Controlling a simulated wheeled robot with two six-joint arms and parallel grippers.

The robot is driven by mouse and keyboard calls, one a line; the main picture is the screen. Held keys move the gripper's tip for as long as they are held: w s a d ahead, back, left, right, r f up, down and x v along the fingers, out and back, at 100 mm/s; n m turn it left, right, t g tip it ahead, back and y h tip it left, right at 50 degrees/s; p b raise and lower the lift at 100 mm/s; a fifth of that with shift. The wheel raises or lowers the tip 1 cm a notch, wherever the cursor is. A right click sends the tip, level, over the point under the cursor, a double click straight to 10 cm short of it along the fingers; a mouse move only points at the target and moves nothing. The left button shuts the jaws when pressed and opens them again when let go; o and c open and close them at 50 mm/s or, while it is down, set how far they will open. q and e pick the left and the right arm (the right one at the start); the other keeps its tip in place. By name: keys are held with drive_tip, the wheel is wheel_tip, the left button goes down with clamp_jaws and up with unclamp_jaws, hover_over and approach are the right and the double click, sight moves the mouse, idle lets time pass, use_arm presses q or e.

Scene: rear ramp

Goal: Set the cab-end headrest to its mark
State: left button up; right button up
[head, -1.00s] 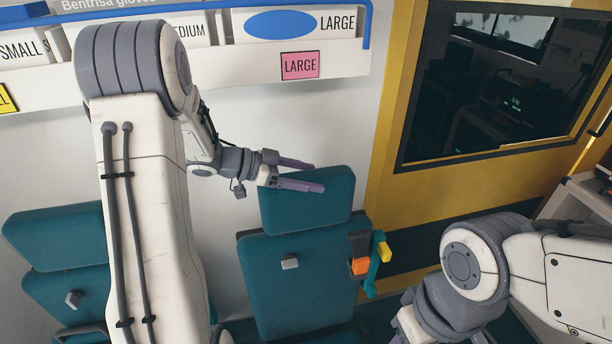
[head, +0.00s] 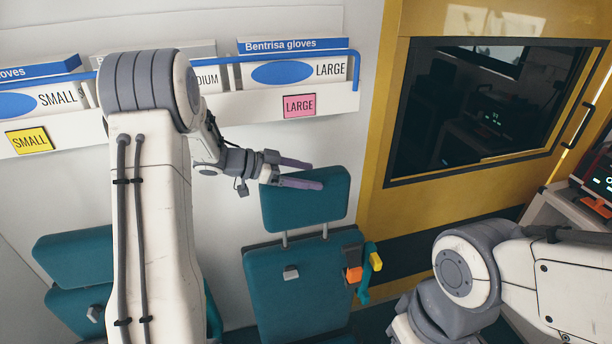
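The teal headrest beside the yellow wall (head: 310,208), which I take as the cab-end one, stands above its seat back (head: 300,295). Two thin posts (head: 325,231) show in the gap below it. My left gripper (head: 302,173) is at its top left edge. One finger lies across the front face and the other shows above and behind the top edge, so the headrest's top sits between them. I can make out no height mark on the posts. My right arm is at the lower right; its gripper is out of view.
A second teal headrest (head: 75,252) is at the left, partly behind my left arm. A glove shelf (head: 230,103) with a blue rail runs above. An orange and yellow buckle part (head: 354,273) sits at the seat's right side. A dark window (head: 470,105) is in the yellow wall.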

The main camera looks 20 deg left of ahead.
use_arm(q)
drive_tip(key=shift+a, duration=0.1)
drive_tip(key=shift+s+a, duration=0.1)
drive_tip(key=shift+a, duration=0.1)
drive_tip(key=b+v, duration=0.2)
drive_tip(key=v, duration=0.2)
drive_tip(key=shift+s+a, duration=0.1)
drive_tip(key=shift+a, duration=0.05)
drive_tip(key=s+a+b, duration=0.4)
drive_tip(key=s+a, duration=0.3)
drive_tip(key=a, duration=0.3)
drive_tip(key=shift+r, duration=0.2)
